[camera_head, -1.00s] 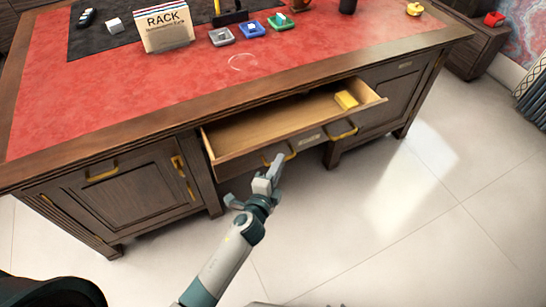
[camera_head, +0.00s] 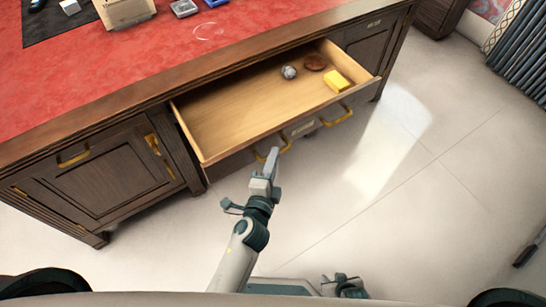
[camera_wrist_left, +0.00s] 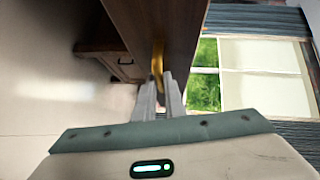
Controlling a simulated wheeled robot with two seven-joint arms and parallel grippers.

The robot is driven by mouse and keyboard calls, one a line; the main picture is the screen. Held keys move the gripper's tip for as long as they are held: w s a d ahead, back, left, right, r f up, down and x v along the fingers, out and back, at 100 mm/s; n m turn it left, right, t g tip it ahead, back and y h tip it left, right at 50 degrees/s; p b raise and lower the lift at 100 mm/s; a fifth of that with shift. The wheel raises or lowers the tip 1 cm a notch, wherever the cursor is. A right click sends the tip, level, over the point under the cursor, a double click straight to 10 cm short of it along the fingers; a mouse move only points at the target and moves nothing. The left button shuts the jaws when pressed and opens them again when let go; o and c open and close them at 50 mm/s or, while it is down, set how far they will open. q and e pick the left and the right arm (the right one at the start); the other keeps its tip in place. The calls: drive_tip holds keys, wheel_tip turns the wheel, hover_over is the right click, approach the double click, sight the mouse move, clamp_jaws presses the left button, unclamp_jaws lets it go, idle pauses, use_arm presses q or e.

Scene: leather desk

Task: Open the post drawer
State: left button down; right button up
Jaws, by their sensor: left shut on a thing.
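The post drawer (camera_head: 215,115) is pulled out from the middle of the desk, its wooden inside showing. It has a label plate and two brass handles on its front. My left gripper (camera_head: 273,160) is shut on the left brass handle (camera_head: 283,143), which also shows in the left wrist view (camera_wrist_left: 157,62) between the fingers (camera_wrist_left: 160,90). A yellow block (camera_head: 337,81), a grey ball (camera_head: 289,72) and a brown round thing (camera_head: 315,62) lie at the right in the drawer. My right gripper (camera_head: 342,281) is low at the bottom, small and partly hidden.
The tiled floor (camera_head: 400,220) in front is clear.

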use_arm(q)
drive_tip(key=c, duration=1.8)
unclamp_jaws()
drive_tip(key=shift+s, duration=0.1)
